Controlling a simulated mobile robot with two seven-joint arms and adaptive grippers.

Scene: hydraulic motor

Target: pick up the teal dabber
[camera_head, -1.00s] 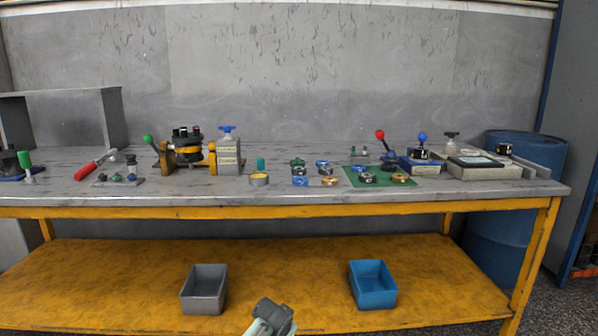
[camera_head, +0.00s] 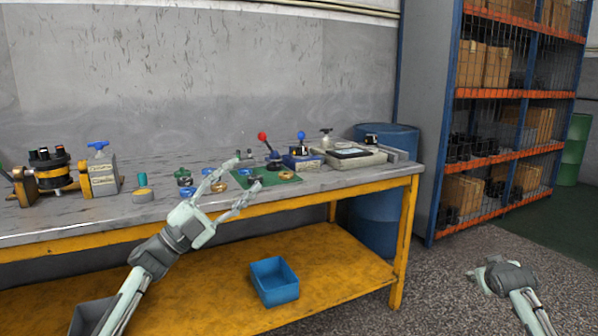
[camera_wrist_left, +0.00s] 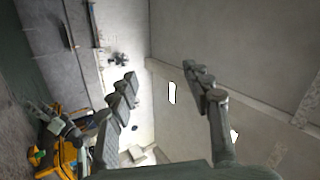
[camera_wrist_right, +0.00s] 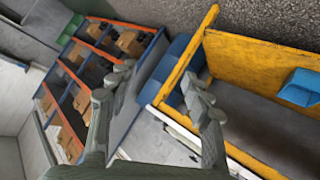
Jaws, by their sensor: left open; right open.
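The teal dabber (camera_head: 142,179) is a small upright teal cylinder on the workbench in the head view. It stands just behind a round tin with a yellow top (camera_head: 143,195). My left gripper (camera_head: 246,172) is open and empty, reaching up over the bench front well to the right of the dabber. In the left wrist view its spread fingers (camera_wrist_left: 162,75) face wall and bench. My right gripper (camera_head: 478,275) is low at the right over the floor, far from the dabber. Its fingers (camera_wrist_right: 157,75) are apart and empty in the right wrist view. Neither wrist view clearly shows the dabber.
The workbench (camera_head: 60,222) holds a motor assembly (camera_head: 50,170) left of the dabber. Several small round parts and a green mat (camera_head: 285,181) lie to the right. A blue bin (camera_head: 274,280) sits on the lower shelf. Storage racks (camera_head: 500,120) stand at right.

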